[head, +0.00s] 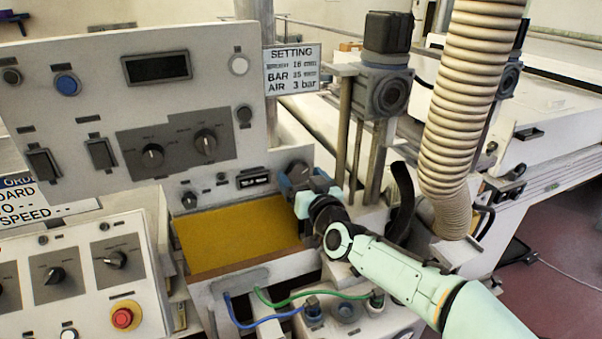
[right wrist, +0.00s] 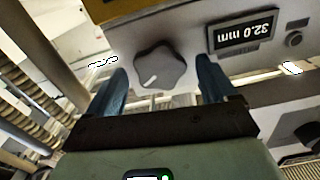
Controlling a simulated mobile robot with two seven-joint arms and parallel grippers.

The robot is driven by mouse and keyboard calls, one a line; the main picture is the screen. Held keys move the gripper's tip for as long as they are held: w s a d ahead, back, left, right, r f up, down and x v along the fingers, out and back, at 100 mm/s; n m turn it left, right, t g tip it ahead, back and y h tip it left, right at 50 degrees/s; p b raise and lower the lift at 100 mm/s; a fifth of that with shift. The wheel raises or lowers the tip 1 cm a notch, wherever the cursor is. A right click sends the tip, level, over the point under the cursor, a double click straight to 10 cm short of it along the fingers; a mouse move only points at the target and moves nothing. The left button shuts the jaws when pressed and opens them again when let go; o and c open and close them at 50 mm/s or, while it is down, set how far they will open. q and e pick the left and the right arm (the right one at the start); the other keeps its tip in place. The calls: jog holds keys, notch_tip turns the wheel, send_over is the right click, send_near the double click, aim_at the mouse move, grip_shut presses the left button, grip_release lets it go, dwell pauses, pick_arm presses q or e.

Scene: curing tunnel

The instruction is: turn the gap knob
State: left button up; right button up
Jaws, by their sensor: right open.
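The gap knob is a dark grey lobed knob (right wrist: 160,66) with a short white pointer mark, on a light panel in the right wrist view. That mark points to the lower left there. In the head view the knob (head: 298,169) shows just above my right gripper (head: 301,183). My right gripper is open, with one blue finger on each side of the knob in the right wrist view (right wrist: 163,72). I cannot tell whether the fingers touch it. My left gripper is out of view.
A yellow-brown plate (head: 240,238) lies below the knob panel. Blue and green tubes (head: 310,296) run below. An upper control panel (head: 140,95) and a red emergency button (head: 123,317) are to the left.

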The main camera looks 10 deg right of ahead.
jog(key=shift+w, duration=0.45)
jog(key=c, duration=1.1)
jog(key=shift+o, duration=0.2)
